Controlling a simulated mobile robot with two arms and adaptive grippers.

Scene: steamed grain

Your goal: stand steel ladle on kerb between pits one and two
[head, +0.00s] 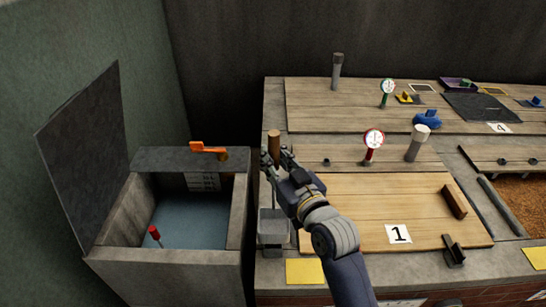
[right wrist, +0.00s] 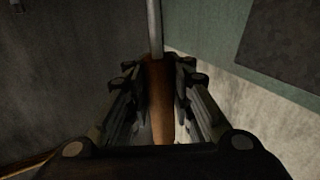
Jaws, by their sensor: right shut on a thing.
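My right gripper (head: 277,160) is shut on the brown wooden handle of the steel ladle (head: 274,142), which is upright. The handle also shows between the fingers in the right wrist view (right wrist: 159,100), with a thin steel shaft beyond it. A grey, box-like metal shape (head: 272,225) is below the gripper at the left edge of the bench; I cannot tell whether it is the ladle's cup or a holder. Pit one's plank lid (head: 350,205) bears a "1" card. A grey stone kerb (head: 470,185) runs to its right. My left gripper is out of view.
A stone tank of water (head: 195,220) with a raised dark lid (head: 85,155) stands at the left. An open pit of orange-brown grain (head: 525,195) lies right of the kerb. Dark bars (head: 502,205) and a wooden block (head: 454,201) lie near the kerb. Dial gauges (head: 373,139) stand behind.

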